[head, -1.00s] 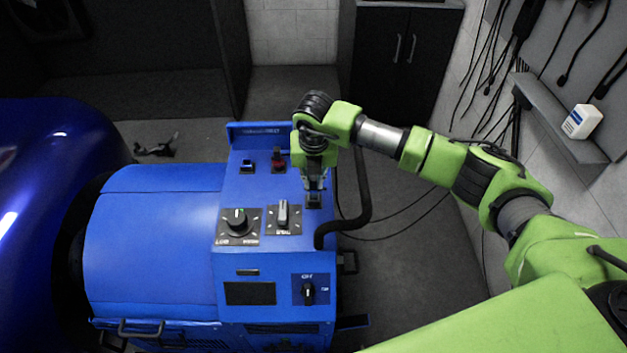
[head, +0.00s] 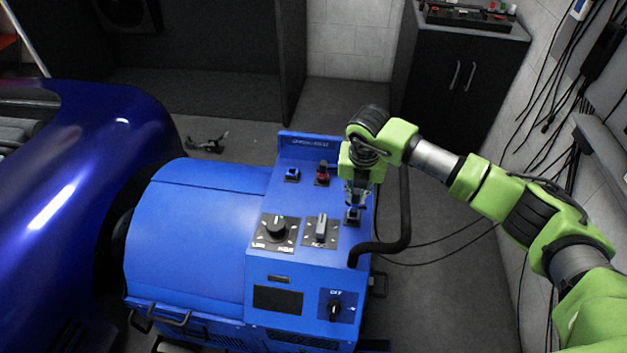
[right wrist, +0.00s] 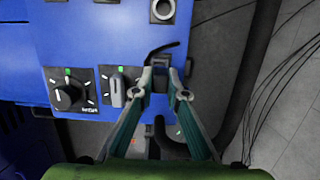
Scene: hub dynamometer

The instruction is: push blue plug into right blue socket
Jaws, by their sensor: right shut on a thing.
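My right gripper (head: 354,205) points down over the right side of the blue machine's sloped top panel. Its two fingers (right wrist: 161,80) are close together and shut on the small blue plug (head: 352,213). The plug is at the right blue socket (head: 352,221), whose dark plate shows around it. The fingers hide much of the plug, and I cannot tell how deep it sits. Another blue connector (head: 292,174) is at the panel's upper left, with a red one (head: 322,174) to its right. My left gripper is not in view.
Two rotary knobs (head: 277,231) (head: 320,230) sit on the panel left of the gripper. A thick black hose (head: 404,215) curves close by on the right. A blue car body (head: 70,190) is at the left, and a dark cabinet (head: 455,75) stands behind.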

